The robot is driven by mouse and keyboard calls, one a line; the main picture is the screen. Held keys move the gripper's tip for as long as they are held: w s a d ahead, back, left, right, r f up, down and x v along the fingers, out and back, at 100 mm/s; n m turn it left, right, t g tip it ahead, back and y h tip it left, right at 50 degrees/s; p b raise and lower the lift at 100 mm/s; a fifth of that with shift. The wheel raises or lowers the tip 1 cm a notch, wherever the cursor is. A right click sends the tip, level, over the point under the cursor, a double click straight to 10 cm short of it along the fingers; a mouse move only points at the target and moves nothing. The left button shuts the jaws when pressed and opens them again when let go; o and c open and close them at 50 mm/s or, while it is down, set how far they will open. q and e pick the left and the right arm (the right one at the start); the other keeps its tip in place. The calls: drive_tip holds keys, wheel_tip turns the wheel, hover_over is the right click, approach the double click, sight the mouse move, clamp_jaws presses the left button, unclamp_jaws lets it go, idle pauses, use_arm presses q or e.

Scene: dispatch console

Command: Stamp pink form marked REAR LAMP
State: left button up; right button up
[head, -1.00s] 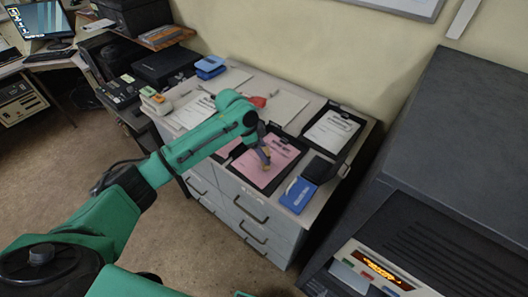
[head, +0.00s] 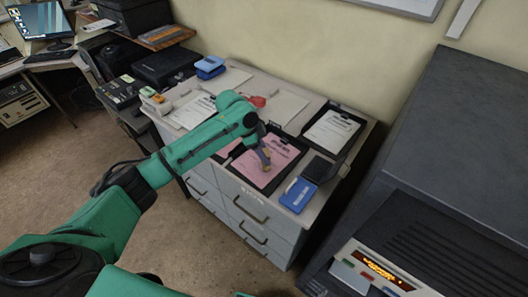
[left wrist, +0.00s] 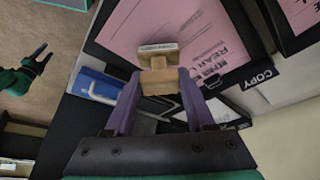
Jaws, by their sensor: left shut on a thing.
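My left gripper (head: 263,150) is shut on a wooden stamp (left wrist: 158,76), which points away from the fingers. In the head view it hangs over a pink form (head: 282,152) in a black tray on the cabinet. In the left wrist view the pink form (left wrist: 215,28) shows part of a heading reading "REAR"; the rest is hidden. I cannot tell whether the stamp touches the paper. A blue pad (head: 297,195) with a dark part behind it lies beside the tray. My right gripper (left wrist: 40,56) shows open and empty at the left of the wrist view, away from the cabinet.
A black tray with a white form (head: 333,130) stands to the right at the back. Another white form (head: 193,110) lies left on the grey cabinet (head: 250,200). A dark machine with a lit display (head: 383,270) stands at the right. Floor is clear at left.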

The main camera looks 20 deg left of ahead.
use_arm(q)
drive_tip(key=shift+f, duration=0.35)
idle(0.6)
wheel_tip(320, 180, up, 5)
drive_tip(key=p, duration=0.5)
drive_tip(key=shift+r, duration=0.1)
drive_tip(key=shift+r+p, duration=0.75)
drive_tip(key=shift+r, duration=0.2)
